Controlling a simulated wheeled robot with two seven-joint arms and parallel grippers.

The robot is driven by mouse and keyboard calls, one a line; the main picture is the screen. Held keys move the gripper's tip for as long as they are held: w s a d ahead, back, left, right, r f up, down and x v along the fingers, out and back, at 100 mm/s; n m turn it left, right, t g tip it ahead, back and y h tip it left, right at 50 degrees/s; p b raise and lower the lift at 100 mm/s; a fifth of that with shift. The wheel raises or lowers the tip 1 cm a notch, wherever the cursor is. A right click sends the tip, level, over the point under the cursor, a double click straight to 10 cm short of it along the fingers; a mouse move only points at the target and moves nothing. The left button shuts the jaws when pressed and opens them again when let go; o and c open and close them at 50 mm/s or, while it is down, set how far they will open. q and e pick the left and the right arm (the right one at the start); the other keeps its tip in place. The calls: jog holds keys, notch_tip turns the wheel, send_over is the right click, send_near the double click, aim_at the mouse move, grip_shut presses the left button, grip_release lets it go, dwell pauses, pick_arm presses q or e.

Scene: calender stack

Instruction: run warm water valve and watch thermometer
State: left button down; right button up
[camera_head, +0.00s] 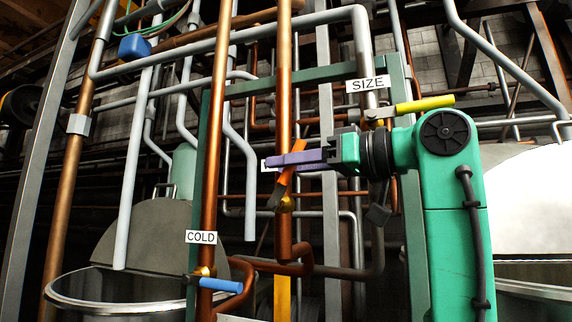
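An orange valve handle (284,187) slants across a copper pipe at the middle. Its brass valve body (286,204) shows just below. My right gripper (272,162) reaches in from the right, with its purple fingers across the upper part of the handle. The fingers look close together, but I cannot tell whether they are closed on the handle or only overlap it. A white label (264,165) behind the fingertips is mostly hidden, so its word cannot be read. I cannot make out a thermometer. My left gripper is not in view.
A blue handle (221,285) sits below the COLD label (201,237). A yellow handle (425,104) lies near the SIZE label (368,85), close above my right arm. A metal vat (117,298) stands at lower left. Copper and grey pipes and a green frame (198,171) crowd the middle.

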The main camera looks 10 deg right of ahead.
jog(key=shift+d+f, duration=0.1)
dwell(0.3)
jog(key=b+v, duration=0.4)
jog(key=v, duration=1)
jog(key=shift+s+b, duration=0.2)
jog(key=shift+b, duration=0.1)
